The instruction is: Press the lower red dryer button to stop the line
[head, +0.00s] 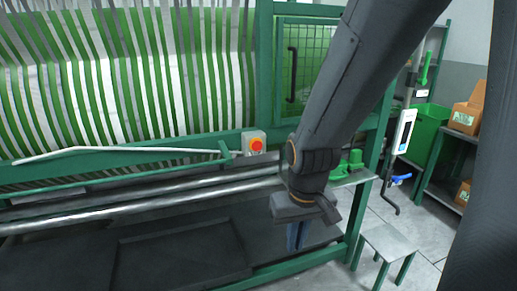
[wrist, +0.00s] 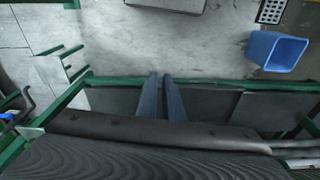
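A red button (head: 257,144) sits on a small pale box (head: 247,139) on the green machine frame, left of my arm in the head view. It is the only red button I can make out, and it does not show in the wrist view. My gripper (head: 296,243) points down over the dark panel, below and to the right of the button and apart from it. In the wrist view the two blue-grey fingers (wrist: 160,76) lie side by side with a narrow gap and nothing between them.
Pale strips of webbing (head: 150,75) hang behind the frame on the left. Long metal rollers (head: 130,200) run below the button. A small stool (head: 390,240) stands at the right. A blue bin (wrist: 275,50) stands on the floor in the wrist view.

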